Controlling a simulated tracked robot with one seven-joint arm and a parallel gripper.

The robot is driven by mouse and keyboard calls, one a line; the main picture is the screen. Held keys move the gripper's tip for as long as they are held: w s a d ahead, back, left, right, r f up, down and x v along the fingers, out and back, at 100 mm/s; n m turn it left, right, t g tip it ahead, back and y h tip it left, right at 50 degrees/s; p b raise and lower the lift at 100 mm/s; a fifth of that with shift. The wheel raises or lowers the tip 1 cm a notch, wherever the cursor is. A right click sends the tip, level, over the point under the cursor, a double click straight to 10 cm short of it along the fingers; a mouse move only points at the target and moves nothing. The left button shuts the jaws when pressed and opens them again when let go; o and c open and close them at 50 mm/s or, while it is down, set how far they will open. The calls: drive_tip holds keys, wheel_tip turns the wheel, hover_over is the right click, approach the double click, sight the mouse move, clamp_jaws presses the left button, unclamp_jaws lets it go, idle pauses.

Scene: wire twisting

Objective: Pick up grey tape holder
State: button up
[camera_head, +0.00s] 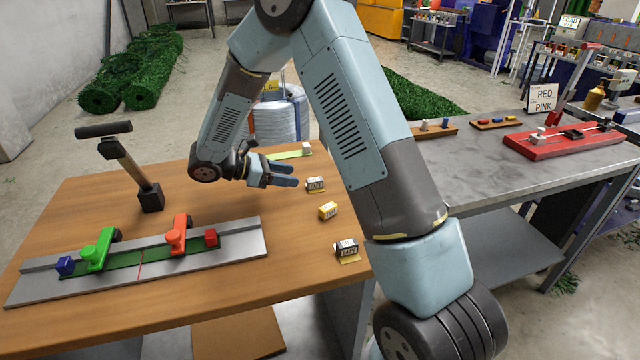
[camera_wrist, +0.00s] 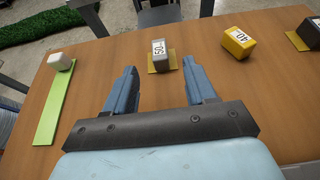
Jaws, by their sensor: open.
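The grey tape holder (camera_head: 315,184) is a small box with a white label on a yellow base, standing on the wooden table. It also shows in the wrist view (camera_wrist: 158,47), straight ahead of the fingertips and roughly centred between them. My gripper (camera_head: 294,175) is open and empty above the table, to the left of the grey holder in the head view. In the wrist view my gripper (camera_wrist: 160,66) has its two blue fingers wide apart, with bare table between them. The fingers do not enclose the holder.
A yellow holder (camera_head: 327,210) and a black holder (camera_head: 346,250) stand in a row with the grey one. A green strip (camera_wrist: 58,112) with a white block (camera_wrist: 60,61) lies left in the wrist view.

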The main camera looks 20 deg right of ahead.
sight(317, 179)
drive_tip(key=shift+x, duration=5.5)
drive_tip(key=shift+w+r, duration=0.1)
drive_tip(key=shift+r, duration=0.05)
clamp_jaws()
